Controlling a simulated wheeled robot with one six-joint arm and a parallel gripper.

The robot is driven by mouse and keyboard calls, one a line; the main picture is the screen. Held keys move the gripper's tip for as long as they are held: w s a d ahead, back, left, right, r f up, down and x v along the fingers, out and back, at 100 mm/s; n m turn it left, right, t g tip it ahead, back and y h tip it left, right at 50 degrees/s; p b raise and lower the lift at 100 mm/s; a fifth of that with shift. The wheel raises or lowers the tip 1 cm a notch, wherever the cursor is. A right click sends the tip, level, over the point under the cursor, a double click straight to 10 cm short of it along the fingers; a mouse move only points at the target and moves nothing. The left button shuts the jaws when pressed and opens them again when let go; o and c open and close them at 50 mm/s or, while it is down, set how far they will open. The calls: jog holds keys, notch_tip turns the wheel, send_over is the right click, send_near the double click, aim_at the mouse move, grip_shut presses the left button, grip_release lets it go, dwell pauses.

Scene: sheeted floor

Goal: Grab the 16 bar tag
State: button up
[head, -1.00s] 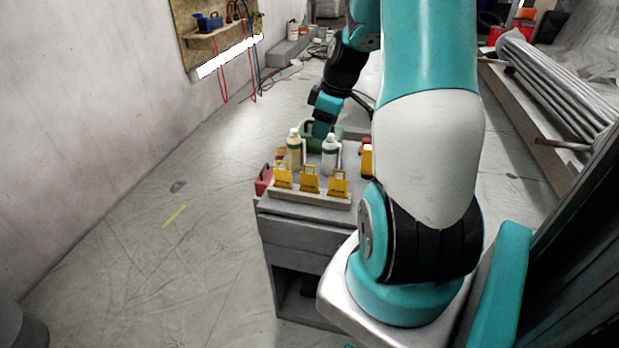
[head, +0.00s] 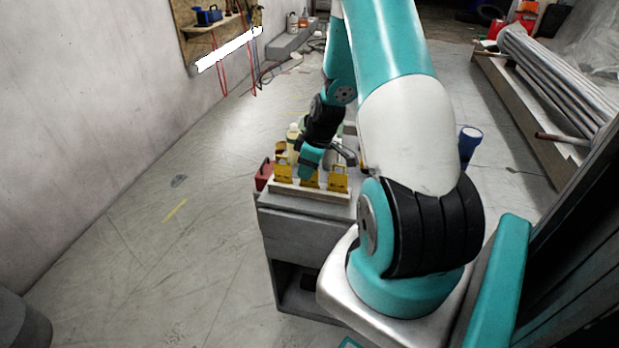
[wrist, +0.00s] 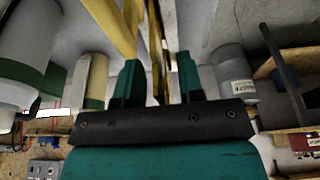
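Three yellow tags stand in a row on a light strip at the front edge of a grey cabinet: a left tag (head: 283,174), a middle tag (head: 310,184) partly covered by my wrist, and a right tag (head: 338,179). Their print is too small to read, so I cannot tell which is the 16 bar tag. My gripper (wrist: 159,75) has its two teal fingers apart. In the wrist view, yellow upright edges (wrist: 155,35) show just beyond and between the fingers. I see nothing clearly held. In the head view the fingertips are hidden.
The grey cabinet (head: 290,235) also bears a red container (head: 264,176) at its left and a pale bottle (head: 293,135) behind the tags. A white bottle (wrist: 28,45) is close on the left in the wrist view. A blue bucket (head: 469,141) stands right.

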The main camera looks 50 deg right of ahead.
grip_shut()
jog(key=shift+r, duration=0.1)
